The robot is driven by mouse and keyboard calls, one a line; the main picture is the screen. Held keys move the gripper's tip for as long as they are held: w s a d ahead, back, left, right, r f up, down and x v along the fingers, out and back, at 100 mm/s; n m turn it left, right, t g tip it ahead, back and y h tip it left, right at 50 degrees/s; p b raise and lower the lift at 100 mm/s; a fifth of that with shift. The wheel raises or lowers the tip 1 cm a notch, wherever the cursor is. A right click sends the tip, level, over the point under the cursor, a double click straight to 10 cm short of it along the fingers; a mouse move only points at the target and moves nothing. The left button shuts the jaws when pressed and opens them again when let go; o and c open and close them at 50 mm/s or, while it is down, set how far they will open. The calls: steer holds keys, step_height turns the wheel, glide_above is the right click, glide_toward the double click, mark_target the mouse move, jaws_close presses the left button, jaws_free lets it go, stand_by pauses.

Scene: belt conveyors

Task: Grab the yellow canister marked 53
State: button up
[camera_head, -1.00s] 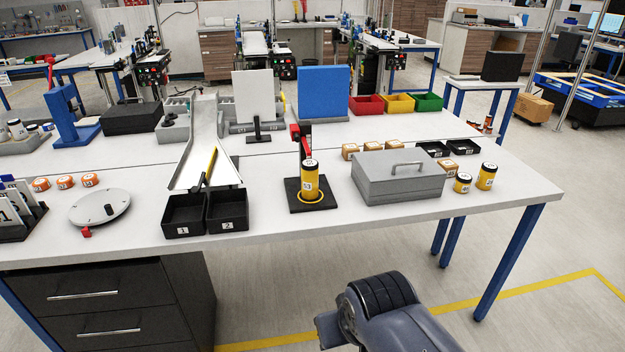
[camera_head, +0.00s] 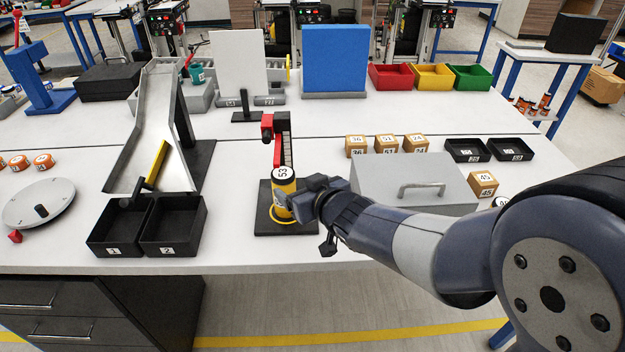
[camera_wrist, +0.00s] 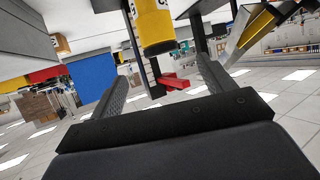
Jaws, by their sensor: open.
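The yellow canister marked 53 (camera_head: 283,192) stands upright on a black base with a yellow ring (camera_head: 285,222), in front of a red clamp post (camera_head: 279,140). My gripper (camera_head: 305,196) is right beside the canister on its right side. In the wrist view the canister (camera_wrist: 153,22) appears at the top, between and beyond the two dark fingers of my gripper (camera_wrist: 160,85). The fingers are spread apart. In the head view my wrist hides part of the fingers, and I cannot tell whether they touch the canister.
A grey lidded box (camera_head: 400,185) stands right behind my forearm. Two black bins (camera_head: 172,228) marked 1 and 2 stand to the left, below a metal chute (camera_head: 150,110). Small marked boxes (camera_head: 386,143) lie behind. The table's front edge is clear below the base.

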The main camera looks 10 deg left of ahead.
mark_target(287, 178)
steer(key=x, duration=0.5)
steer(key=shift+a, duration=0.1)
steer(key=shift+p+x, duration=0.35)
steer(key=shift+x, duration=2.3)
steer(key=shift+f, duration=0.1)
steer(key=shift+c, duration=0.3)
steer(key=c, duration=1.6)
